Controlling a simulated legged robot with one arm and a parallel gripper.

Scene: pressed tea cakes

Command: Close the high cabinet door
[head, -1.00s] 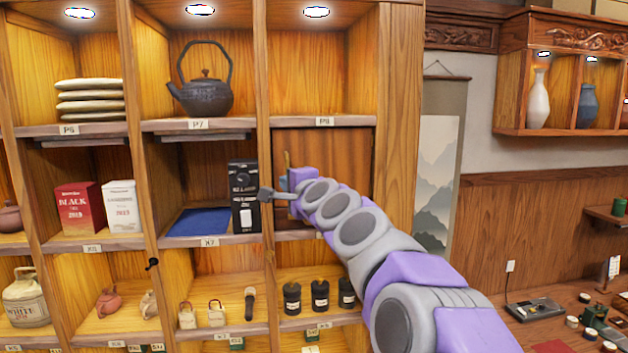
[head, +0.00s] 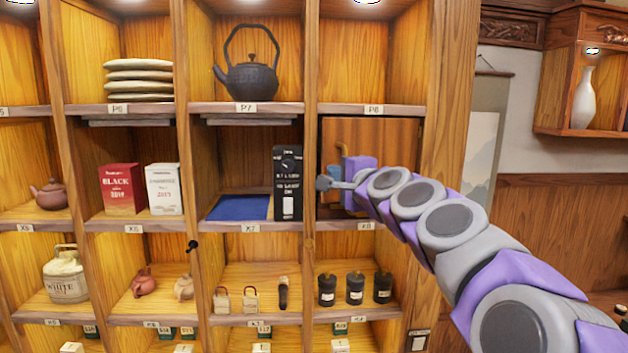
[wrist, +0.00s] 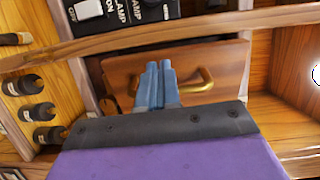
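The cabinet door (head: 385,135) is a brown wood panel in the compartment under the P8 label. It sits mostly within its opening. A narrow strip shows at its left edge, and I cannot tell whether it is flush. Its brass handle (wrist: 206,82) shows in the wrist view, and a bit of it shows in the head view (head: 345,150). My gripper (wrist: 155,68) has its blue fingers side by side, nearly touching, in front of the door at the handle; they hide part of the handle. In the head view my gripper (head: 333,172) covers the door's lower left.
A black box (head: 288,185) stands just left of the door, beyond an upright post. A dark kettle (head: 252,75) sits on the P7 shelf above left. Small black jars (head: 355,288) stand on the shelf below. The P8 compartment (head: 375,60) above the door is empty.

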